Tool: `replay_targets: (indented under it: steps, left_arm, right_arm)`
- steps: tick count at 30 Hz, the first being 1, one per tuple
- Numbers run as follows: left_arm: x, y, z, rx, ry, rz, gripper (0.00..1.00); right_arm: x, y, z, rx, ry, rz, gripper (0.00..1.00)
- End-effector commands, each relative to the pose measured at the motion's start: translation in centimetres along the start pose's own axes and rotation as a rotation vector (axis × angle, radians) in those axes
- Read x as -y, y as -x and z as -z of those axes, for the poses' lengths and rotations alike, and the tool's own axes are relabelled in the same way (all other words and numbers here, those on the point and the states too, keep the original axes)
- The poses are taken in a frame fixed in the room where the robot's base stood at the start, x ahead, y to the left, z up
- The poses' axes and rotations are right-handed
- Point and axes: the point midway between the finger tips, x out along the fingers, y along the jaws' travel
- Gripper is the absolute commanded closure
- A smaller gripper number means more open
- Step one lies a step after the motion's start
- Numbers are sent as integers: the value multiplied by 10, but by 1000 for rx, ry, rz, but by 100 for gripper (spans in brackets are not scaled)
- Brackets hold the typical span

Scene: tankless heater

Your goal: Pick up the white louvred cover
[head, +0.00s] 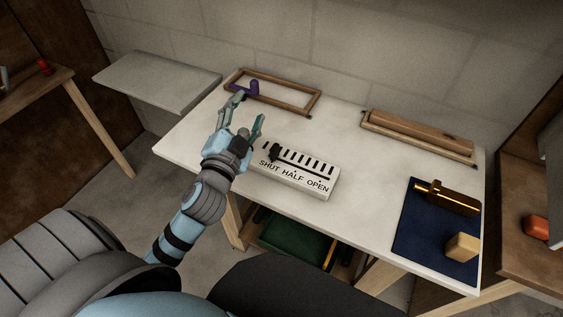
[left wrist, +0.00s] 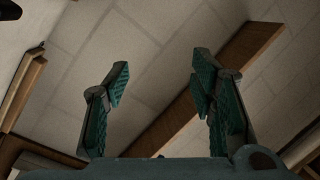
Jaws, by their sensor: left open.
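The white louvred cover (head: 313,184) lies on the white table near its front edge, in the middle of the head view. It has a row of dark slots, a dark slider knob (head: 274,152) at its left end and the words SHUT, HALF, OPEN on its front. My left gripper (head: 250,112) is open and empty, above the table to the upper left of the cover. Its two fingers also show spread apart in the left wrist view (left wrist: 160,85), with only wall and wooden parts beyond. My right gripper is not in view.
A wooden frame (head: 311,108) with a purple piece (head: 254,87) lies at the table's back left. A wooden tray (head: 375,129) is at the back right. A blue mat (head: 415,231) holds a brown-and-gold object (head: 452,198) and a tan block (head: 462,247). The table's middle right is clear.

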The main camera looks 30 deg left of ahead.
Motion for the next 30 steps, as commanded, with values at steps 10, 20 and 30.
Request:
replay_targets:
  steps: [10, 20, 30]
  left_arm:
    - [-58, -10, 115, -1386, -1714, -231, 49]
    - [32, -27, -62, -1142, -2163, -1222, 49]
    - [-32, -47, -102, -1145, -2162, -1225, 49]
  right_arm:
    - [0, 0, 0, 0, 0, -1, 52]
    - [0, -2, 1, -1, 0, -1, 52]
    - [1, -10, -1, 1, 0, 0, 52]
